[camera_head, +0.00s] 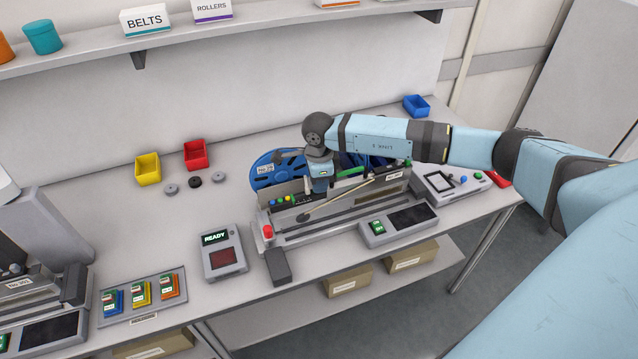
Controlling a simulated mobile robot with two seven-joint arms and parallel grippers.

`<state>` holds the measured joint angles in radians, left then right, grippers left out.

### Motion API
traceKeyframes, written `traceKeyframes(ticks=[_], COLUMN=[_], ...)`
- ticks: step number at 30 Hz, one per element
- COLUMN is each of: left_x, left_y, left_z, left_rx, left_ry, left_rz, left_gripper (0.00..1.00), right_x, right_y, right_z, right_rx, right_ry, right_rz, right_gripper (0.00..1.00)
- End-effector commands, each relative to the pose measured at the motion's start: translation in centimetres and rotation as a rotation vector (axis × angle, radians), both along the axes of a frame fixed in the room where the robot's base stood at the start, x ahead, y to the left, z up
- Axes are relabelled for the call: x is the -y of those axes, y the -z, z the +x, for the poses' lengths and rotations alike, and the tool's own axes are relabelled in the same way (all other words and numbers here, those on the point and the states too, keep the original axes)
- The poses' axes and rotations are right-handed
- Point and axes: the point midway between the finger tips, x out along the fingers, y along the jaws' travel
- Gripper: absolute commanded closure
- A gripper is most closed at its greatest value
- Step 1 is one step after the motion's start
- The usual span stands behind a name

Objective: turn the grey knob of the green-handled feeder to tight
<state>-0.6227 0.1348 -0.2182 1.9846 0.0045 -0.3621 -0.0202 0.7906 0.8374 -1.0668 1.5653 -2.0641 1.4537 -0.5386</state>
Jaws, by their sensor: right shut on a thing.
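The feeder (345,215) stands on the bench in the middle of the view, with a blue reel (268,177) behind its left part. A green handle (350,172) shows just right of my right gripper (320,192). My right arm comes in from the right, and this gripper points down over the feeder, shut. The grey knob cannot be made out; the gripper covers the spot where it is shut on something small. A pale rod with a dark round end (303,217) slants across the feeder in front of the gripper. My left gripper is not in view.
A READY display box (222,250) stands left of the feeder, and a panel with a dark screen (405,218) in front of it. Yellow (147,168) and red (195,154) bins stand behind left. A second feeder (35,290) is at the far left. A shelf (300,25) runs above.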

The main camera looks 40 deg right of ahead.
Motion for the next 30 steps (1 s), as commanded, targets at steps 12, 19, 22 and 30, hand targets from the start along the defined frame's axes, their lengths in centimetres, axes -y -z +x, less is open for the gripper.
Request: traceKeyframes(ticks=[12,19,22,30], left_x=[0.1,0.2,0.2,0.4], left_y=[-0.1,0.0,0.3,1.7], left_z=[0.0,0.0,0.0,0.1], left_rx=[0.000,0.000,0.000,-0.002], left_ry=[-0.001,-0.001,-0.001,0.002], left_rz=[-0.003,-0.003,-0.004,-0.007], left_gripper=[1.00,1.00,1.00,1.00], right_x=[0.0,0.0,0.1,0.0], right_y=[0.0,-0.3,-1.2,-6.9], right_z=[0.0,0.0,0.1,0.1], right_rx=[0.000,0.001,0.003,0.005], right_ry=[-0.002,-0.002,-0.001,-0.002], right_rz=[0.000,0.001,0.001,0.000], right_gripper=[0.53,0.53,0.53,0.53])
